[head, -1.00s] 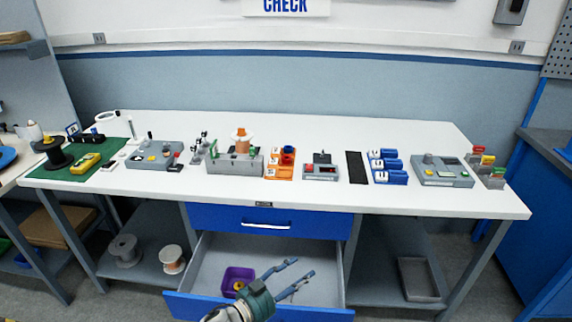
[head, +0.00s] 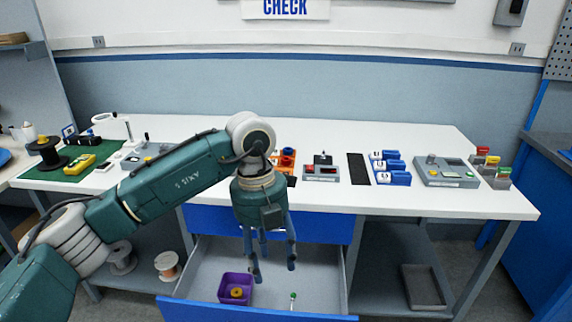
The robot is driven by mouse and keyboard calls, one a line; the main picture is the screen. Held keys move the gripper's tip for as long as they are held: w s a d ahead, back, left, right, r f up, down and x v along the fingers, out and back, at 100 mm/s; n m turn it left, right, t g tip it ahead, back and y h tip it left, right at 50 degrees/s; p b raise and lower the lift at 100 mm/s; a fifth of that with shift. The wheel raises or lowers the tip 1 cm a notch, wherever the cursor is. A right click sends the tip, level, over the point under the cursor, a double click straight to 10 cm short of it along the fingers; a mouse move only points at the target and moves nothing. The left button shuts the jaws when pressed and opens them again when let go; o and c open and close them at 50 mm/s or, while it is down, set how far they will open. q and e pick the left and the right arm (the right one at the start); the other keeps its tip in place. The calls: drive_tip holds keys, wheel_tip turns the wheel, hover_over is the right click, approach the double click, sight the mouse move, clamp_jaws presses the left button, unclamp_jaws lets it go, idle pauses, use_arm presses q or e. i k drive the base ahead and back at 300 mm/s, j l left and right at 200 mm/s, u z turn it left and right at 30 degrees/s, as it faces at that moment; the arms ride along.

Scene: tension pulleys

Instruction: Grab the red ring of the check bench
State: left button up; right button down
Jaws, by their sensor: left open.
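My right gripper is not in view.
The blue drawer (head: 250,314) is pulled out; it holds a purple bin (head: 236,289) with a yellow-orange piece and a small green-tipped item (head: 293,297). A grey-red device (head: 322,173), a black strip (head: 358,169) and blue holders (head: 390,168) stand right of the orange stand.

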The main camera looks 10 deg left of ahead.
sight(285, 160)
drive_tip(key=i, duration=2)
